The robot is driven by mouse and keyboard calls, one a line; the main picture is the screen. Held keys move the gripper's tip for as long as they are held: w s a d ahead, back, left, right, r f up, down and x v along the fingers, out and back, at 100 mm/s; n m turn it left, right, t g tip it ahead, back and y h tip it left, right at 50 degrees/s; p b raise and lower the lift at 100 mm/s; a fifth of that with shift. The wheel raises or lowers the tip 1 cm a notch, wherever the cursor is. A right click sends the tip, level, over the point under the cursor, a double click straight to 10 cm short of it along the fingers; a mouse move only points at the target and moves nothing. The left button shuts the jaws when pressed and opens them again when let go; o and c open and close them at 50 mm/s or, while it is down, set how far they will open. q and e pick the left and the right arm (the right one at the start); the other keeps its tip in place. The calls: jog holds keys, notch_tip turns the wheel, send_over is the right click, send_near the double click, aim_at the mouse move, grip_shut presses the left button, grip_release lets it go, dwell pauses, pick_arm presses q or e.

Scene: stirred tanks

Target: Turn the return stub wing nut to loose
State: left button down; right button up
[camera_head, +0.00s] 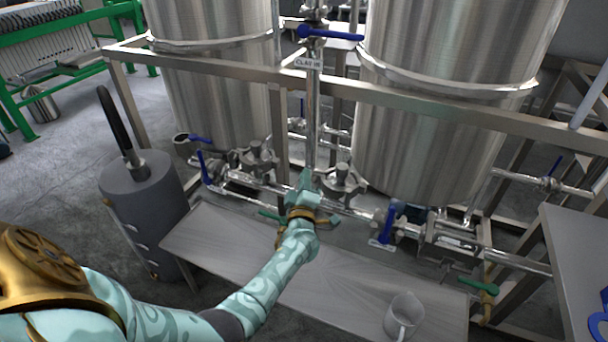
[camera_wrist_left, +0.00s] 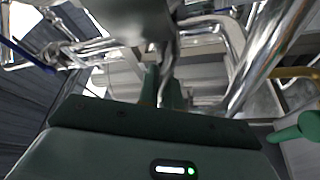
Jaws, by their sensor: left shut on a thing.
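My left gripper (camera_head: 305,180) reaches in from the left over the pipework between the two tanks and is shut at the piping near the middle. In the left wrist view its fingers (camera_wrist_left: 158,88) close on a small shiny metal piece (camera_wrist_left: 165,62), which appears to be the return stub wing nut. The fingers and hand hide most of it, so its turn position cannot be told. My right gripper is not in view.
Steel tanks (camera_head: 220,95) and (camera_head: 440,120) stand behind a frame rail. Blue valve handles (camera_head: 205,168) and (camera_head: 387,222) and green handles (camera_head: 478,287) stick out nearby. A grey cylinder (camera_head: 145,200) stands left.

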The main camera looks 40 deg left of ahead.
pick_arm(q)
jog(key=n+p, duration=0.1)
jog(key=n, duration=0.1)
jog(key=n+g+p, duration=0.1)
jog(key=n, duration=0.1)
jog(key=shift+a+f+g, duration=0.1)
jog(key=shift+f+g, duration=0.2)
jog(key=shift+f+n+h, duration=0.2)
jog(key=shift+n+h, duration=0.1)
jog(key=shift+n, duration=0.3)
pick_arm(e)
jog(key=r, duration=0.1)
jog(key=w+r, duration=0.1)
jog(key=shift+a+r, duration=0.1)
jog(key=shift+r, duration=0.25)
pick_arm(q)
jog(key=shift+f+p, duration=0.15)
jog(key=shift+p, duration=0.15)
jog(key=c, duration=1.9)
grip_release()
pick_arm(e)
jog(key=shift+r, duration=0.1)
